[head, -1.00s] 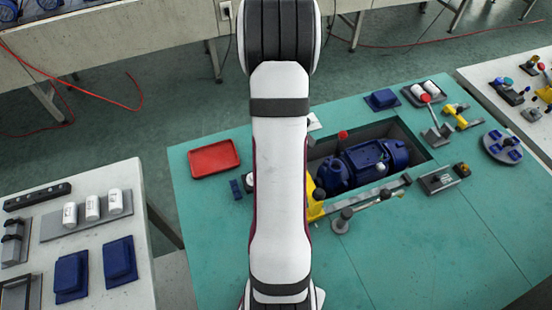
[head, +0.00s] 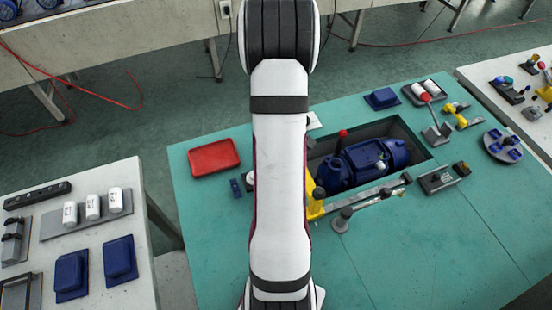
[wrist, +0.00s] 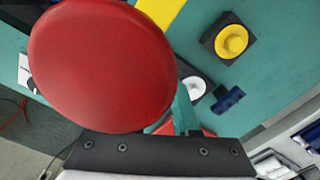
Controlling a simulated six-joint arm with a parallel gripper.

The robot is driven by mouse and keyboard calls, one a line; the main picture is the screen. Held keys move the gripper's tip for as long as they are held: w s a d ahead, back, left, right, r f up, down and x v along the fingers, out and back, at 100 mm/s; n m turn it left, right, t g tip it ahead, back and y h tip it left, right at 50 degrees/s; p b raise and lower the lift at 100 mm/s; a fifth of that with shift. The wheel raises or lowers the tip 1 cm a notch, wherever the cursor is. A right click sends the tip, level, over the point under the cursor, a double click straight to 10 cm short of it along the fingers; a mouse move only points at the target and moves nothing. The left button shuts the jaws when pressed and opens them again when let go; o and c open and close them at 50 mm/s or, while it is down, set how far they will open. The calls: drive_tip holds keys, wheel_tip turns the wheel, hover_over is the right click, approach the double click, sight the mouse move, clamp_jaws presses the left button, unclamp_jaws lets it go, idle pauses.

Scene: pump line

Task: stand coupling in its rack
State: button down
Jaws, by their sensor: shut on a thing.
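A large round red part (wrist: 100,65), which I take for the coupling, fills the left of the wrist view, very close to the camera. My gripper (wrist: 160,155) shows as a dark bar with screws below it. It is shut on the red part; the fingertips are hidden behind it. In the head view my own arm covers the gripper and the held part. I cannot tell which holder is the coupling's rack. In the wrist view a yellow knob on a dark square block (wrist: 217,50) and a small blue piece (wrist: 228,100) lie beyond the red part.
On the green table, a blue pump (head: 365,160) sits in a recess right of my arm. A red tray (head: 214,157) lies left, a blue block (head: 382,98) at the back. A grey post (head: 342,218) stands in front of the recess. The table's front right is clear.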

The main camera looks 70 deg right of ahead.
drive_tip(key=shift+f, duration=0.15)
drive_tip(key=c, duration=0.6)
unclamp_jaws()
drive_tip(key=shift+r, duration=3)
